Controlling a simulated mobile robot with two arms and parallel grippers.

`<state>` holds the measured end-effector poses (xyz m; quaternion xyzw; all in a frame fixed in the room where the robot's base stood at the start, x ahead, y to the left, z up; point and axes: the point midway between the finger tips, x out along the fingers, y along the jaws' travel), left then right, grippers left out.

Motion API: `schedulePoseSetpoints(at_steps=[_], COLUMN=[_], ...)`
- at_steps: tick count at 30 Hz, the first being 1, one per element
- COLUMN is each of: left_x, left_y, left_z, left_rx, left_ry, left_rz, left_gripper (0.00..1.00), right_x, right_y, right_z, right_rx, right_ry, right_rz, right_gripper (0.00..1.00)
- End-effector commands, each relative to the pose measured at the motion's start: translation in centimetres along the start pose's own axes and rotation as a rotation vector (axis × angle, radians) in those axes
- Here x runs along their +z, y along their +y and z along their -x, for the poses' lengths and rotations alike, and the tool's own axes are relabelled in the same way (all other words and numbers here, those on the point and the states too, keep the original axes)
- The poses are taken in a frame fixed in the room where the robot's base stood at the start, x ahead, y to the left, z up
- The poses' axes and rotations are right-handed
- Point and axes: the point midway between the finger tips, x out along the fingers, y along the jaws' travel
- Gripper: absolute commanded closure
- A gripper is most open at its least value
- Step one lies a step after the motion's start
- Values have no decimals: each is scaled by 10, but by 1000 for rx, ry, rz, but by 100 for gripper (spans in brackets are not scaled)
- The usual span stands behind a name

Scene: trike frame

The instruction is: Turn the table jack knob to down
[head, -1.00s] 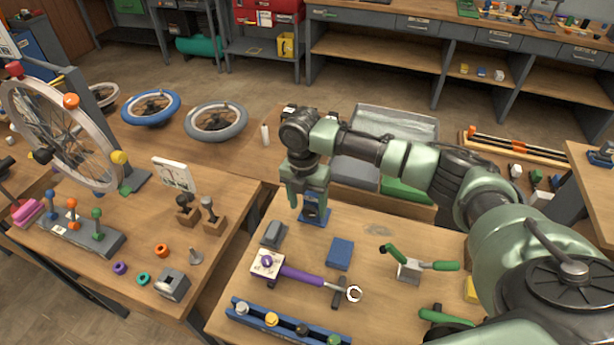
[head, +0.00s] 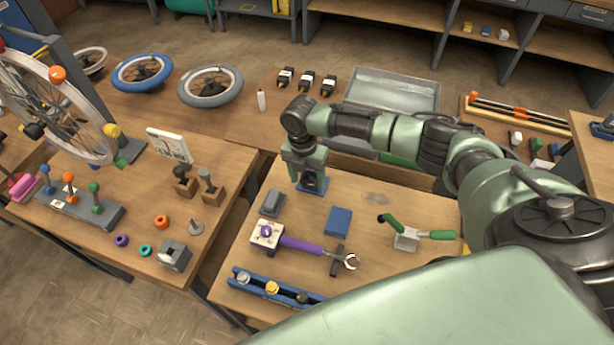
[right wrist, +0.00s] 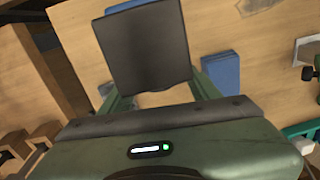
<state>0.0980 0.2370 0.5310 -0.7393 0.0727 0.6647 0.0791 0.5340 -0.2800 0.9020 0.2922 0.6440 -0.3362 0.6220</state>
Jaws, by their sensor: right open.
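The table jack (head: 313,186), with a blue base and a dark upper part, stands at the back left of the nearer right workbench. My right gripper (head: 305,176) points down right over it and hides much of it. In the right wrist view a dark flat plate (right wrist: 145,45), seemingly the jack's top, fills the space between the green fingers (right wrist: 160,95). The fingers stand apart; I cannot tell whether they touch the jack. The knob and its setting cannot be made out. My left gripper is out of view.
A blue block (head: 338,221) and a grey block (head: 272,203) lie near the jack. A purple-handled tool (head: 300,244), a green-handled clamp (head: 406,238) and a blue rail (head: 260,286) lie farther forward. A metal tray (head: 392,88) stands behind.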

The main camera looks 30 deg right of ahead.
Motion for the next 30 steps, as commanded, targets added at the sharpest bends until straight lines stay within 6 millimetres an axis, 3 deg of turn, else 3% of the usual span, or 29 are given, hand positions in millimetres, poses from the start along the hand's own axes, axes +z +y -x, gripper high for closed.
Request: schedulePoseSetpoints(at_steps=[5, 9, 12, 23, 30], left_x=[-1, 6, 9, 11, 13], left_y=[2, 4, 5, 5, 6], left_z=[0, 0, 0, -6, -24], left_rx=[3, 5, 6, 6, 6], left_ry=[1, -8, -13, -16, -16], left_rz=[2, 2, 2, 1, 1], left_gripper=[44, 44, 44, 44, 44], right_x=[0, 0, 0, -1, -1], right_y=[0, 0, 0, 3, 6], right_z=[0, 0, 0, -1, -5], right_rx=[0, 0, -1, -74, -238], right_ry=[0, 0, 0, -5, -18], right_rz=[0, 0, 0, -1, -3], right_gripper=[38, 77, 100, 99, 99])
